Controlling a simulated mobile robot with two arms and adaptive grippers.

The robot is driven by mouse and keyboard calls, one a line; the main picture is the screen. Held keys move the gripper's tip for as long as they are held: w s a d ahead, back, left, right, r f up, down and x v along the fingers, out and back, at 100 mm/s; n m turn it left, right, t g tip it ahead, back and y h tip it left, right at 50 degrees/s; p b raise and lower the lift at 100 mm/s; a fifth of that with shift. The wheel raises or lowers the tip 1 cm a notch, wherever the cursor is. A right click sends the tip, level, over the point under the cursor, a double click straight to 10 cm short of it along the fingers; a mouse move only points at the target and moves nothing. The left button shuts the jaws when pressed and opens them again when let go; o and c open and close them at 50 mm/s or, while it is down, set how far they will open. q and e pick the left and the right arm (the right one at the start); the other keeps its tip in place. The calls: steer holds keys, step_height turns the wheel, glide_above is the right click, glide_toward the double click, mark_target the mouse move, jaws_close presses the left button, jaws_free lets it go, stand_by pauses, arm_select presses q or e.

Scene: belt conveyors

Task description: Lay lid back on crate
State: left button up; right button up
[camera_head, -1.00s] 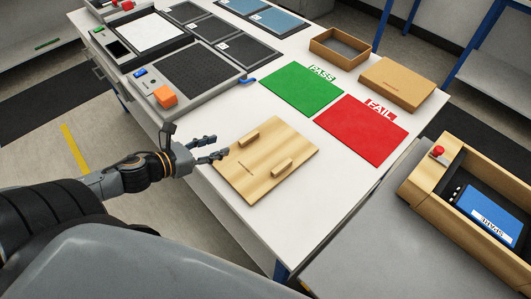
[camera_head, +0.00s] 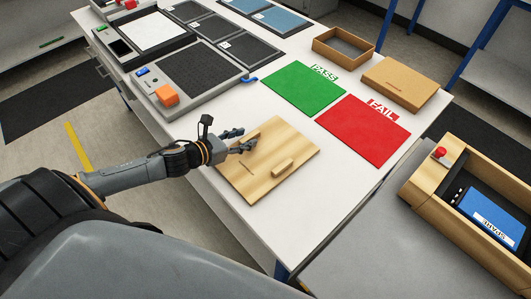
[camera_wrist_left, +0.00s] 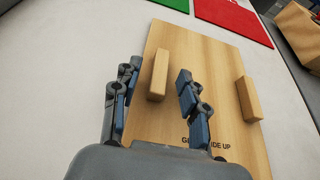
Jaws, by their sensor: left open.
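The lid is a flat light-wood board (camera_head: 262,182) lying on the white table, with two raised wooden blocks. It also shows in the wrist view (camera_wrist_left: 215,95), with printing partly hidden behind a finger. My left gripper (camera_head: 242,139) is open at the lid's left block. In the wrist view, the near block (camera_wrist_left: 160,75) stands between the open fingers (camera_wrist_left: 157,82), which are not closed on it. The far block (camera_head: 283,167) is free. A wooden crate (camera_head: 424,178) at the right is open on top and holds a blue box (camera_head: 490,216) marked SPARE. My right gripper is not in view.
A green PASS mat (camera_head: 302,88) and a red FAIL mat (camera_head: 362,131) lie beyond the lid. An open cardboard box (camera_head: 343,58) and a closed one (camera_head: 399,84) stand behind them. A grey test device (camera_head: 188,80) stands at left. The table around the lid is mostly clear.

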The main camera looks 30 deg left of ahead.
arm_select(q)
steer(key=shift+w+d+f, duration=0.25)
steer(key=shift+w, duration=0.35)
jaws_close()
steer(key=shift+r, duration=0.15)
step_height(320, 180, up, 10)
steer(key=s+d+r+n+y, duration=0.3)
steer(key=d+r, duration=0.5)
steer(key=d, duration=0.5)
steer(key=shift+s+n+t+y, duration=0.4)
steer(key=shift+s+y, duration=0.3)
steer(key=shift+s, duration=0.35)
